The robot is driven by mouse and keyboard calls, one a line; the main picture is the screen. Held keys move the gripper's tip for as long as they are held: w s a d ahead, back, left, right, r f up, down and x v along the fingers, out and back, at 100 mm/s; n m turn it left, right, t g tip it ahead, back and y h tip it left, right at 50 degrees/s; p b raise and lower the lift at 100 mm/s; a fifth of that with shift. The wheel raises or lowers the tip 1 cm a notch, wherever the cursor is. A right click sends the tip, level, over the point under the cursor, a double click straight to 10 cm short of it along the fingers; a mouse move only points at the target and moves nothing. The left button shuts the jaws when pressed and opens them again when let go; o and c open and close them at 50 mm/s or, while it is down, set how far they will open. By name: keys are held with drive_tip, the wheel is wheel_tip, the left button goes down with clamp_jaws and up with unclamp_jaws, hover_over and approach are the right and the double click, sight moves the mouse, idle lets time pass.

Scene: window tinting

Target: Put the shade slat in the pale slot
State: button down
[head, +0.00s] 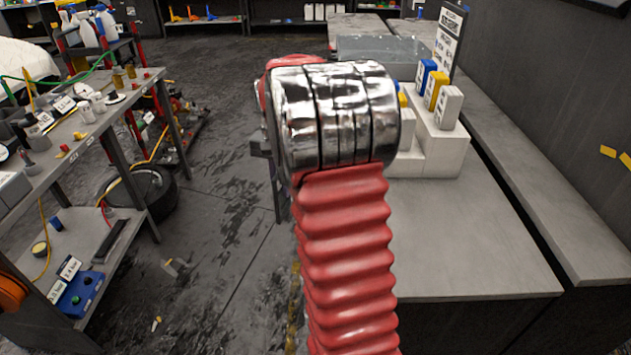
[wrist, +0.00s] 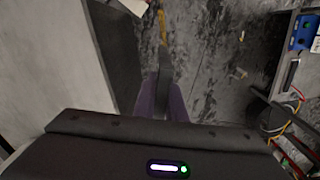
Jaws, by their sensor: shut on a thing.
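My gripper (wrist: 163,88) shows in the wrist view with its dark purple fingers shut on a narrow dark grey piece (wrist: 165,62), seen nearly edge-on, which I take to be the shade slat. The slat sticks out past the fingertips, over the dark floor just beside a grey bench edge. In the head view my red and chrome arm fills the middle and hides most of the gripper and slat. I cannot make out the pale slot in either view. A white stepped stand (head: 440,150) on the bench holds blue, yellow and white boxes.
The grey bench (head: 470,240) has a clear near top. A grey metal tray (head: 385,47) and an upright sign board (head: 450,38) stand farther back. A cluttered workbench (head: 75,125) stands at left, with a tyre (head: 140,190) beneath. Stained floor lies between.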

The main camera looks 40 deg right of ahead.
drive_tip(key=w+a+n, duration=0.2)
drive_tip(key=a+n, duration=0.2)
drive_tip(key=a, duration=0.5)
drive_tip(key=w+a+n, duration=0.2)
drive_tip(key=a+n, duration=0.2)
drive_tip(key=a, duration=0.5)
drive_tip(key=w+a+f+n, duration=0.1)
drive_tip(key=w+a+n, duration=0.2)
drive_tip(key=a, duration=0.6)
drive_tip(key=shift+n, duration=0.5)
drive_tip(key=shift+f, duration=0.1)
